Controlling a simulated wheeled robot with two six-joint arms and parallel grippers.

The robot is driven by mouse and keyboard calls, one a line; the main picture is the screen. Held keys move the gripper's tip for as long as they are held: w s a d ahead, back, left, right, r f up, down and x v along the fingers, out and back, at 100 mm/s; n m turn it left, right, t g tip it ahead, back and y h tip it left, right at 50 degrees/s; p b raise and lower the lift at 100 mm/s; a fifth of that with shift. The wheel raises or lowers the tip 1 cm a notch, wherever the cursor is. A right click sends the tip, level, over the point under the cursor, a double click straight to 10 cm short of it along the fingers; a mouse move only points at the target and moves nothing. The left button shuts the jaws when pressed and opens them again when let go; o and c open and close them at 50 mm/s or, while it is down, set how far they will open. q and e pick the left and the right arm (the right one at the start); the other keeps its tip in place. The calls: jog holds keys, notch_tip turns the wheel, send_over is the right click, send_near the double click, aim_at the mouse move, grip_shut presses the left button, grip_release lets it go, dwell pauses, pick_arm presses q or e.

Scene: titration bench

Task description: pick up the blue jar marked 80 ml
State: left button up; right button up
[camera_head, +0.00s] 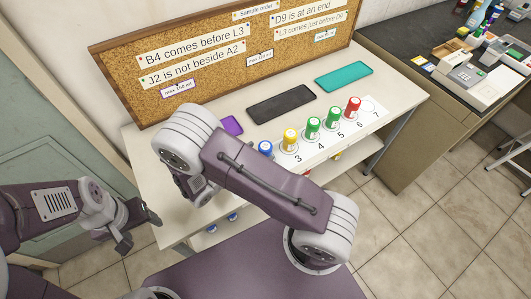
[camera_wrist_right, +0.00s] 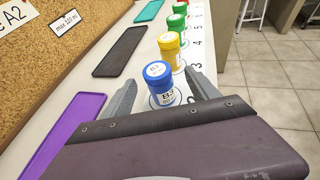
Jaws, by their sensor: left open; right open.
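The blue jar (camera_wrist_right: 161,88) stands upright on the numbered strip in the right wrist view. Its white labels are too small to read surely. In the head view the blue jar (camera_head: 265,148) shows just beyond my right arm, its lower part hidden. My right gripper (camera_wrist_right: 160,78) is open, with one finger on each side of the blue jar and nothing gripped. In the head view my right arm hides that gripper. My left gripper (camera_head: 138,228) is open and empty, left of the table and away from the jars.
A yellow jar (camera_head: 291,140), two green jars (camera_head: 313,128) and a red jar (camera_head: 353,107) stand in line beside the blue one. Purple (camera_wrist_right: 62,135), black (camera_head: 282,104) and teal (camera_head: 344,76) trays lie behind. A corkboard (camera_head: 205,75) closes the back. Position 7 is empty.

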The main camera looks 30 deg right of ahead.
aim_at(262, 150)
jog(key=x, duration=0.2)
jog(key=shift+w+d+f, duration=0.1)
jog(key=shift+d+f, duration=0.05)
jog(key=shift+d, duration=0.2)
jog(key=shift+w+d, duration=0.15)
jog(key=shift+d, duration=0.05)
jog(key=p+x, duration=0.1)
jog(key=x, duration=0.3)
jog(key=shift+w+d, duration=0.15)
jog(key=shift+w, duration=0.05)
jog(key=shift+w+d, duration=0.15)
jog(key=shift+d, duration=0.05)
